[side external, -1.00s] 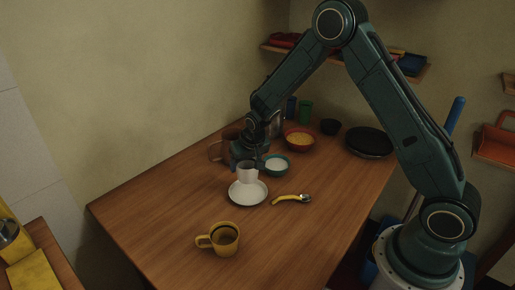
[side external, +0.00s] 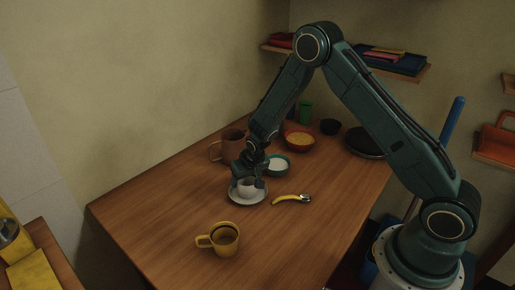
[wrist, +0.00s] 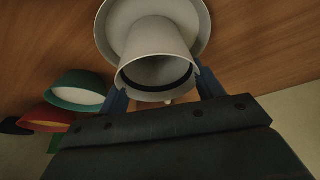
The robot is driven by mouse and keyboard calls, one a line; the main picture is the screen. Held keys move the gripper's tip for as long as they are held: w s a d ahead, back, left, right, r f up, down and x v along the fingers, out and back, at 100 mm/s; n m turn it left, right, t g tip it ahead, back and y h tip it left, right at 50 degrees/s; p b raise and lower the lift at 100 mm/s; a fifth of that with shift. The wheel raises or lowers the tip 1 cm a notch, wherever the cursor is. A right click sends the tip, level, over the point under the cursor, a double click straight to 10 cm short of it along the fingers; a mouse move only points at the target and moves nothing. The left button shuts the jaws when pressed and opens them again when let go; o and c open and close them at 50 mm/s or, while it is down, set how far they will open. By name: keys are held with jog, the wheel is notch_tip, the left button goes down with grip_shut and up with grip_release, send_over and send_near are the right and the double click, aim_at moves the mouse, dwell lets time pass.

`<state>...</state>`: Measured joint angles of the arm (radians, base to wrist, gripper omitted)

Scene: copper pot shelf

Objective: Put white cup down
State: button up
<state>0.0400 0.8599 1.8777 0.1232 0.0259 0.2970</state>
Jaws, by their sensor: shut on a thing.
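The white cup (side external: 247,187) is upright over the white saucer (side external: 236,198). In the wrist view the cup (wrist: 157,50) is between the two fingers, with the saucer (wrist: 202,22) behind it. My gripper (side external: 249,182) is shut on the cup from above. It also shows in the wrist view (wrist: 160,90). The cup appears to be at or very near the saucer's surface; I cannot tell whether it touches. The gripper hides part of the cup in the side view.
A teal bowl (side external: 278,165), a red bowl (side external: 299,141) and a brown mug (side external: 229,146) stand close behind. A yellow-handled utensil (side external: 289,199) lies right of the saucer. A yellow mug (side external: 224,240) stands in front. The table (side external: 170,192) is bare at left.

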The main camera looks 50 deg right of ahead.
jog(key=o, duration=1.1)
jog(key=shift+c, duration=0.2)
jog(key=v, duration=1.2)
